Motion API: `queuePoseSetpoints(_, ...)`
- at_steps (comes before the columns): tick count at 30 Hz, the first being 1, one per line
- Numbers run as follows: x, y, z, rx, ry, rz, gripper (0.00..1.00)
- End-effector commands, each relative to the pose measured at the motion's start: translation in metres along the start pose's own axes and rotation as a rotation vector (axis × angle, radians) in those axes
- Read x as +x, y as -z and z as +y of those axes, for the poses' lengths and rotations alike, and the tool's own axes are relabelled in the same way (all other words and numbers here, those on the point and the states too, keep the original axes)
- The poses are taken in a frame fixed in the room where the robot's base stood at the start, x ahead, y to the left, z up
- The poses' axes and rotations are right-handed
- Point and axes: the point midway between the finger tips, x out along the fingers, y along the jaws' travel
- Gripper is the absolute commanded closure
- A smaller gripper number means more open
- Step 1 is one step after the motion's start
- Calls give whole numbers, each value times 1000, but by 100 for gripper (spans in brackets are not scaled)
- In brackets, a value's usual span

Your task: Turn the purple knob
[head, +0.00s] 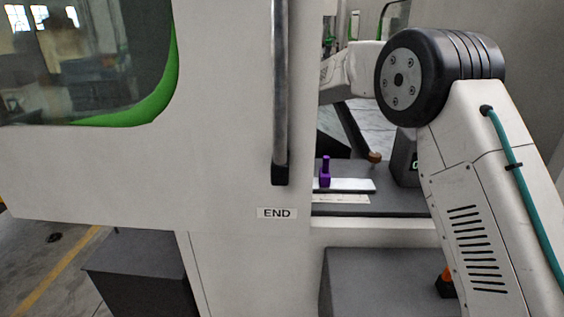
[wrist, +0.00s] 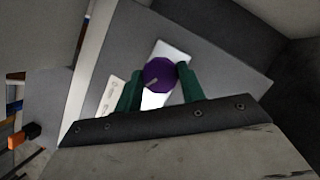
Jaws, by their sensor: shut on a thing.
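A round purple knob (wrist: 158,72) with a pale line on its top sits over a white plate in the wrist view. My gripper (wrist: 160,73) has its green fingers on either side of it and is shut on it. In the head view a purple upright piece (head: 325,174), narrow at the top and wider below, stands on a white plate (head: 352,185) inside the machine opening. I cannot tell if it is the same knob. My gripper is hidden in the head view, behind the machine's door edge.
A white door (head: 222,120) with a vertical metal handle (head: 280,80) and an END label (head: 276,213) fills the left. A brown round knob (head: 375,157) and a dark box (head: 405,158) stand behind the purple piece. A marked white plate (wrist: 109,95) lies beside my left finger.

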Motion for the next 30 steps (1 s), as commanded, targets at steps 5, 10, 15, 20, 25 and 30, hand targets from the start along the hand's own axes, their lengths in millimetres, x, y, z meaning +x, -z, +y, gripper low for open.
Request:
queuePoseSetpoints(5, -1, 0, 1, 109, 47, 0, 83)
queuePoseSetpoints(10, -1, -1, 2, 250, 105, 0, 83)
queuePoseSetpoints(15, -1, -1, 3, 401, 168, 0, 83)
queuePoseSetpoints(20, 0, -2, 4, 539, 224, 0, 83)
queuePoseSetpoints(25, 0, -2, 4, 670, 280, 0, 83)
queuePoseSetpoints(30, 0, -2, 5, 779, 324, -1, 83)
